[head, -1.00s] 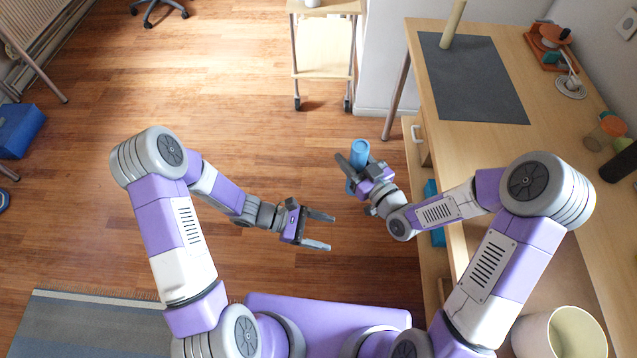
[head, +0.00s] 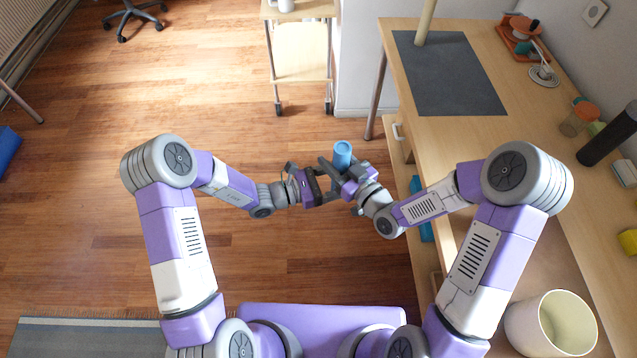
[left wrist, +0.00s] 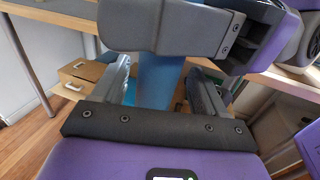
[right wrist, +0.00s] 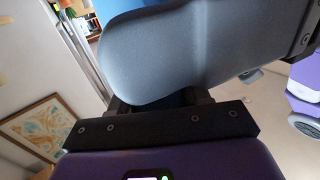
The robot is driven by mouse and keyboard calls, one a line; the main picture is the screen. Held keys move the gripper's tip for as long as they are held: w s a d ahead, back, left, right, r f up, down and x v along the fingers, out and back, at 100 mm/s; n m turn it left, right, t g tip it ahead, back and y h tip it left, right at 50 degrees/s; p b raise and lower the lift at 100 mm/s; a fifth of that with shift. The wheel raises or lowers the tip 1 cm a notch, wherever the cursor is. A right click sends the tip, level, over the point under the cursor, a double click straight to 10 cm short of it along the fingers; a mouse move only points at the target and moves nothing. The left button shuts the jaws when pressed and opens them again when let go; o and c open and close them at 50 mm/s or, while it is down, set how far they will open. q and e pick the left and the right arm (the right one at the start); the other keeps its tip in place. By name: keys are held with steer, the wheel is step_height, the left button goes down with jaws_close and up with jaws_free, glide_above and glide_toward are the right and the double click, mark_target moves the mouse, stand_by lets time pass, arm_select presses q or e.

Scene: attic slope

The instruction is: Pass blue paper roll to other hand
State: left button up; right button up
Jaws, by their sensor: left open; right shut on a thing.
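The blue paper roll (head: 342,153) stands roughly upright between my two grippers in the head view. My right gripper (head: 340,175) is shut on it, and its upper end shows above the fingers. My left gripper (head: 322,186) is open, close beside the right gripper. In the left wrist view the roll (left wrist: 158,80) shows between the left gripper's two fingers (left wrist: 160,85), with the right gripper's grey finger across its upper part. I cannot tell whether the left fingers touch it. In the right wrist view a large grey finger hides most of the roll.
The wooden desk (head: 440,135) with a dark grey mat (head: 455,85) is to the right. A cream bin (head: 525,325) stands at the lower right. A small wheeled trolley (head: 300,65) is at the back. The wooden floor (head: 180,100) to the left is open.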

arm_select(q)
steer(key=shift+x, duration=1.5)
steer(key=c, duration=0.9)
steer(key=shift+c, duration=0.8)
arm_select(e)
steer(key=o, duration=1.1)
steer(key=shift+o, duration=0.2)
